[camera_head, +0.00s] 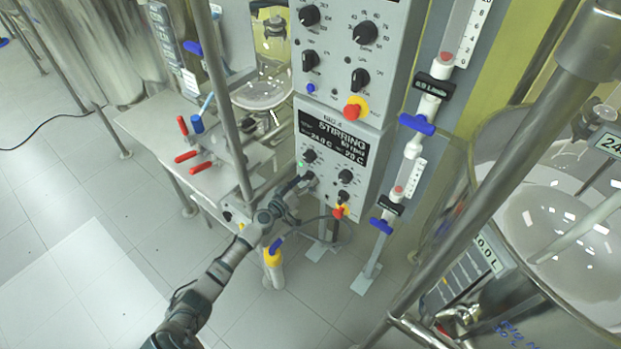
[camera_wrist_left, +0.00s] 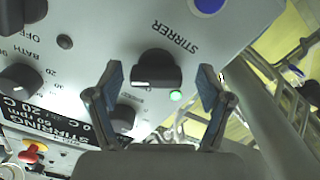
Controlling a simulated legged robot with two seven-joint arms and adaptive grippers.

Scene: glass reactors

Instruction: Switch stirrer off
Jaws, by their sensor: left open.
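The control box (camera_head: 338,120) has a black display reading STIRRING, with several black knobs below it. In the left wrist view the black stirrer knob (camera_wrist_left: 157,70) sits beside the upside-down label STIRRER, and a lit green lamp (camera_wrist_left: 175,96) is close by it. My left gripper (camera_wrist_left: 160,74) is open, with one blue-padded finger on each side of the knob; I see no contact. In the head view the left gripper (camera_head: 297,198) is at the lower left of the box, close to its front. My right gripper is not in view.
A metal pole (camera_head: 228,110) and red-handled clamps (camera_head: 200,167) are to the left.

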